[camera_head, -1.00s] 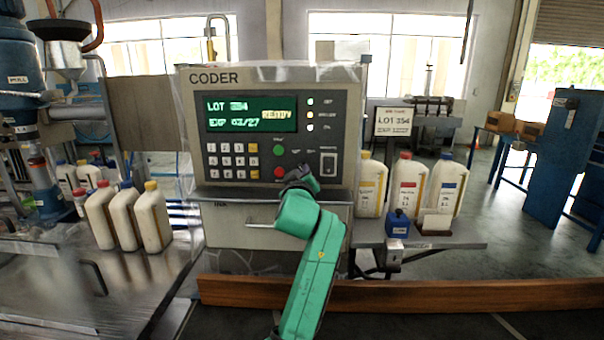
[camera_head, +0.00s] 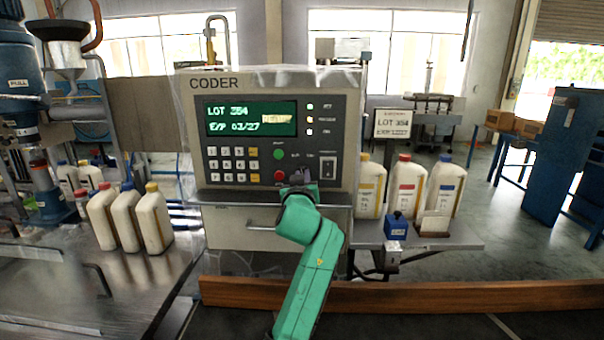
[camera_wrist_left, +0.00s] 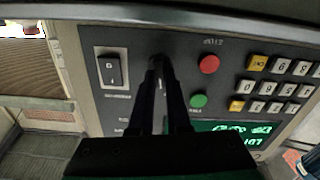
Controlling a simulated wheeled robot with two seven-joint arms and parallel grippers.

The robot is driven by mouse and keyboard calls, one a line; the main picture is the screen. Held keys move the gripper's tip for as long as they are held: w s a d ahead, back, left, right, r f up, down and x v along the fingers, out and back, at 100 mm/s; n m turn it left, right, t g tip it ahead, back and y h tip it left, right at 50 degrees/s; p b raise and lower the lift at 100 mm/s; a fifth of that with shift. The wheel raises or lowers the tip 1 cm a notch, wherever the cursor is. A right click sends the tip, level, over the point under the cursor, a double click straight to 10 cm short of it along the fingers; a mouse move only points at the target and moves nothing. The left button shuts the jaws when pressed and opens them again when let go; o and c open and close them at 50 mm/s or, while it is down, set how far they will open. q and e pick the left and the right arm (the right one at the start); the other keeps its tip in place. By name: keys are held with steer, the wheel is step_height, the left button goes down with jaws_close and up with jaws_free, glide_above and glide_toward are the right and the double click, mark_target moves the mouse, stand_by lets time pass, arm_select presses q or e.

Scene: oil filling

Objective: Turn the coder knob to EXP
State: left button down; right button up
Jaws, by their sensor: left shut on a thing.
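The coder (camera_head: 345,110) is a grey box with a green display (camera_head: 250,118) reading LOT 354 and EXP 03/27. My right gripper is not in view.
The keypad (camera_head: 233,163) and the red button (camera_head: 279,176) lie left of my gripper. The rocker switch (camera_wrist_left: 112,71) is close beside it. A drawer handle (camera_head: 270,228) sits below. White bottles (camera_head: 405,185) stand to the right, and a wooden beam (camera_head: 420,295) runs in front.

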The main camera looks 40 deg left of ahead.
arm_select(q)
steer(key=m+p, duration=0.2)
steer(key=m, duration=0.3)
steer(key=shift+m+p, duration=0.3)
steer(key=shift+w+d+m+p, duration=0.1)
steer(key=shift+m+p, duration=0.65)
steer(key=shift+m, duration=0.85)
steer(key=shift+f, duration=0.1)
steer(key=c, duration=0.9)
jaws_free()
steer(key=shift+d, duration=0.1)
steer(key=b+v, duration=0.3)
steer(key=v, duration=1.1)
steer(key=shift+s+d, duration=0.15)
steer(key=shift+s, duration=0.05)
